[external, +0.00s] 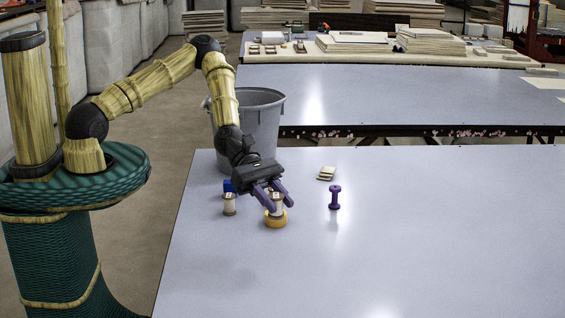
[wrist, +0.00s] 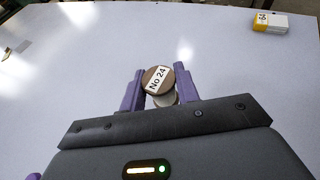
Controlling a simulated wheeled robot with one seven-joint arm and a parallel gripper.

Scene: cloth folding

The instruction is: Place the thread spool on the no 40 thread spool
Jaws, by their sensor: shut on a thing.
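My gripper (external: 274,197) is shut on a pale thread spool (external: 277,204) with a brown top. In the wrist view the spool's round top (wrist: 157,80) reads "No 24" and sits between my purple fingers (wrist: 154,92). In the external view a yellow-orange round object (external: 276,220) shows directly below the held spool; I cannot tell whether they touch. Another pale spool (external: 229,204) with brown ends stands upright on the table to the left of my gripper. Its label is too small to read, so I cannot tell which spool is no 40.
A purple spool-shaped object (external: 334,197) stands to the right, with a small cream stack (external: 326,173) behind it. A blue object (external: 228,186) is behind the left spool. A grey bin (external: 262,120) stands beyond the table edge. The table's right side (external: 450,230) is clear.

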